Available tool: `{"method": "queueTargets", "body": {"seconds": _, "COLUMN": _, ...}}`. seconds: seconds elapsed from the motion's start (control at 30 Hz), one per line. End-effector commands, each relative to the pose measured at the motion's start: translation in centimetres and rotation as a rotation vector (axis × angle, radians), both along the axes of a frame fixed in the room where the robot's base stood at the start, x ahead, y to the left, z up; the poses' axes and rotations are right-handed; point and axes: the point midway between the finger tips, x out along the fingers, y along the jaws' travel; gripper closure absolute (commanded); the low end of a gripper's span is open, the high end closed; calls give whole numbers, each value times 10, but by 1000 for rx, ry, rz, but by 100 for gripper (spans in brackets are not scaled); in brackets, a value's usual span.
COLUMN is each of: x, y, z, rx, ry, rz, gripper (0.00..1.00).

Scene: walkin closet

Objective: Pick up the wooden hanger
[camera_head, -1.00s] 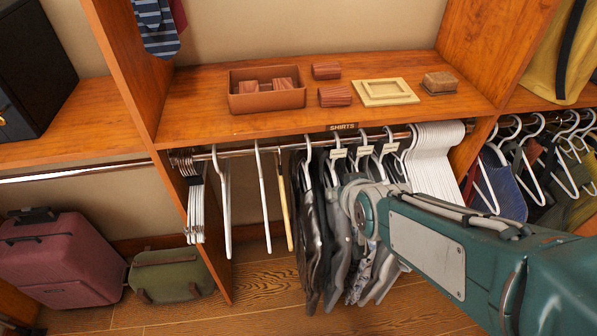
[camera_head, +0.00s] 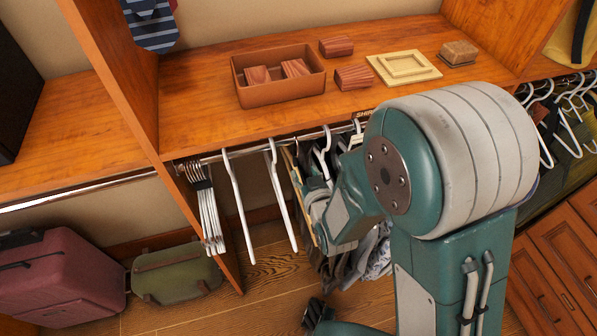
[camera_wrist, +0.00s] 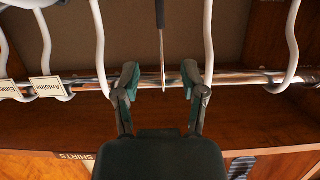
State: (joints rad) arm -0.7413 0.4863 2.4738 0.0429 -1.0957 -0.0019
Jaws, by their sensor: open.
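The wooden hanger (camera_head: 296,182) is a thin tan strip hanging from the rail, just right of the white hangers in the head view; my arm partly covers it. In the upside-down wrist view, a hanger with a thin metal hook (camera_wrist: 162,55) is edge-on between my fingers; it appears to be the wooden one. My gripper (camera_wrist: 160,78) is open, one finger on each side of that hook, with gaps visible on both sides. Depth to the hook is hard to judge.
White hangers (camera_head: 236,195) hang to the left, and grey clothes (camera_head: 352,262) hang to the right behind my arm. The metal rail (camera_wrist: 240,78) crosses behind my fingers, under the wooden shelf (camera_head: 215,105). A brown tray (camera_head: 280,90) stands on the shelf.

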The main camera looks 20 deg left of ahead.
Motion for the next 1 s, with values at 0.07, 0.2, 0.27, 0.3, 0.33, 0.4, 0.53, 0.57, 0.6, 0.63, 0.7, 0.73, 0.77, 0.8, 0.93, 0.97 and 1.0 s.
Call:
{"method": "queueTargets", "body": {"seconds": 0.07, "x": 10, "y": 11, "z": -6, "rx": -4, "ry": 0, "rz": 0, "gripper": 46}}
{"method": "queueTargets", "body": {"seconds": 0.2, "x": 21, "y": 25, "z": -12, "rx": -10, "ry": 1, "rz": 1, "gripper": 46}}
{"method": "queueTargets", "body": {"seconds": 0.27, "x": 24, "y": 27, "z": -13, "rx": -9, "ry": 0, "rz": 1, "gripper": 46}}
{"method": "queueTargets", "body": {"seconds": 0.3, "x": 26, "y": 29, "z": -15, "rx": -10, "ry": 1, "rz": 1, "gripper": 46}}
{"method": "queueTargets", "body": {"seconds": 0.33, "x": 29, "y": 30, "z": -17, "rx": -9, "ry": 1, "rz": 1, "gripper": 46}}
{"method": "queueTargets", "body": {"seconds": 0.4, "x": 37, "y": 34, "z": -22, "rx": -9, "ry": 1, "rz": 0, "gripper": 46}}
{"method": "queueTargets", "body": {"seconds": 0.53, "x": 53, "y": 43, "z": -28, "rx": -7, "ry": 1, "rz": 1, "gripper": 46}}
{"method": "queueTargets", "body": {"seconds": 0.57, "x": 56, "y": 45, "z": -29, "rx": -5, "ry": 1, "rz": 1, "gripper": 46}}
{"method": "queueTargets", "body": {"seconds": 0.6, "x": 59, "y": 47, "z": -29, "rx": -4, "ry": 0, "rz": 1, "gripper": 46}}
{"method": "queueTargets", "body": {"seconds": 0.63, "x": 60, "y": 48, "z": -30, "rx": -5, "ry": 1, "rz": 1, "gripper": 46}}
{"method": "queueTargets", "body": {"seconds": 0.7, "x": 63, "y": 49, "z": -31, "rx": -5, "ry": 1, "rz": 0, "gripper": 46}}
{"method": "queueTargets", "body": {"seconds": 0.73, "x": 63, "y": 50, "z": -31, "rx": -5, "ry": 1, "rz": 0, "gripper": 46}}
{"method": "queueTargets", "body": {"seconds": 0.77, "x": 63, "y": 50, "z": -31, "rx": -6, "ry": 0, "rz": 0, "gripper": 46}}
{"method": "queueTargets", "body": {"seconds": 0.8, "x": 63, "y": 51, "z": -31, "rx": -6, "ry": 1, "rz": 0, "gripper": 46}}
{"method": "queueTargets", "body": {"seconds": 0.93, "x": 63, "y": 53, "z": -32, "rx": -8, "ry": 1, "rz": 1, "gripper": 59}}
{"method": "queueTargets", "body": {"seconds": 0.97, "x": 63, "y": 53, "z": -32, "rx": -9, "ry": 1, "rz": 1, "gripper": 72}}
{"method": "queueTargets", "body": {"seconds": 1.0, "x": 63, "y": 53, "z": -32, "rx": -9, "ry": 1, "rz": 1, "gripper": 90}}
